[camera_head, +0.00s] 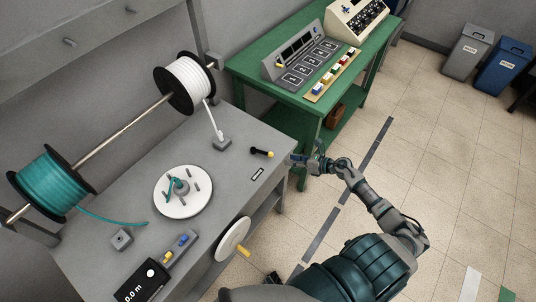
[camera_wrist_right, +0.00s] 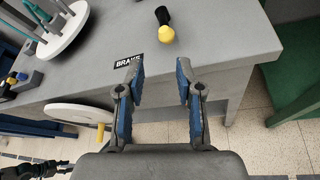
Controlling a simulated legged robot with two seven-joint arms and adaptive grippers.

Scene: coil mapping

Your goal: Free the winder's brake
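The brake lever (camera_head: 262,152) is a short black bar with a yellow knob, on the grey bench top near its right edge. In the right wrist view the lever's yellow knob (camera_wrist_right: 166,34) shows ahead of the fingers. The label "BRAKE" (camera_wrist_right: 128,60) is on the bench beside it; it also shows as a small plate in the head view (camera_head: 258,174). My right gripper (camera_wrist_right: 158,82) is open and empty, apart from the lever; in the head view it is just right of the bench edge (camera_head: 297,160).
The bench carries a white winding disc (camera_head: 183,205), a small metal guide block (camera_head: 121,239) and a length display (camera_head: 142,282). A crank wheel (camera_head: 232,240) is on its front. Teal (camera_head: 47,184) and white (camera_head: 188,84) spools hang behind. A green table (camera_head: 340,110) stands beyond a gap.

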